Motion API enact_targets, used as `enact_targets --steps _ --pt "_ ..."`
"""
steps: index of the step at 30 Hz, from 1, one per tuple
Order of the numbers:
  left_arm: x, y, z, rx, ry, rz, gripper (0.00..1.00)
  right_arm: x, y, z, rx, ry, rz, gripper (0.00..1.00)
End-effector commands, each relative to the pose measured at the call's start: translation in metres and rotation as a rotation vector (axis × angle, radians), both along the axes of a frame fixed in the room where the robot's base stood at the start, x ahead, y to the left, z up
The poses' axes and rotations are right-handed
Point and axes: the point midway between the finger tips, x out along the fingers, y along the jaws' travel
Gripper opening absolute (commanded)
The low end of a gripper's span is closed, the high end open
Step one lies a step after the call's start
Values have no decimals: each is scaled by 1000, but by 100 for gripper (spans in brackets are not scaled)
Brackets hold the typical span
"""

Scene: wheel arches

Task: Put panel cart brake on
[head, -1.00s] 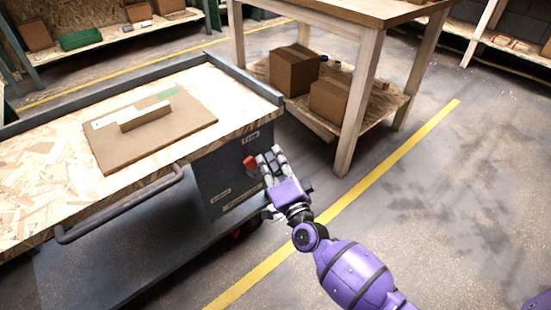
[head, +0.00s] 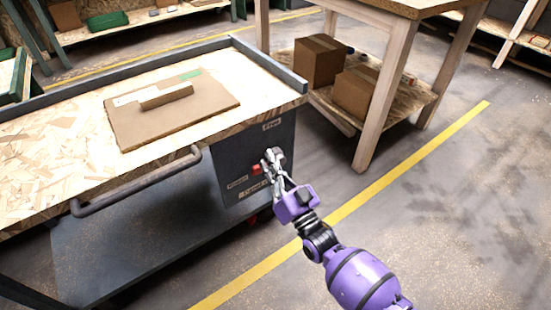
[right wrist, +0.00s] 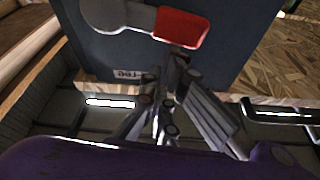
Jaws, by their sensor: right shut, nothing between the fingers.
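The panel cart (head: 70,165) stands at left with a wood-chip top and a dark end panel (head: 225,160). On that panel is a brake lever with a red handle (head: 256,168); in the right wrist view the red handle (right wrist: 182,27) joins a grey round pivot (right wrist: 103,15) by a short arm. A "Free" label (head: 271,125) sits above, another label (head: 237,184) sits lower left of the handle. My right gripper (head: 273,160) is shut and empty, just right of the handle; its tips (right wrist: 174,62) look close to it, contact unclear. My left gripper is out of view.
A grey push bar (head: 135,185) sticks out from the cart's side. A brown board with a block (head: 170,105) lies on top. A wooden table with boxes (head: 355,90) stands behind. The floor at right, with a yellow line (head: 400,170), is clear.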

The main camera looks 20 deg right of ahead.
Motion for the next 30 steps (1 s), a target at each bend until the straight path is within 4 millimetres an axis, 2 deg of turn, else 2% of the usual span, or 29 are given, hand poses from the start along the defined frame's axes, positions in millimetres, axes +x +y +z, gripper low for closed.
enact_targets --steps 12,30 --pt "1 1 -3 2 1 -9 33 -3 10 -12 -183 -65 0 0" --pt "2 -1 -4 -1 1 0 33 -4 11 -14 -209 -75 0 0"
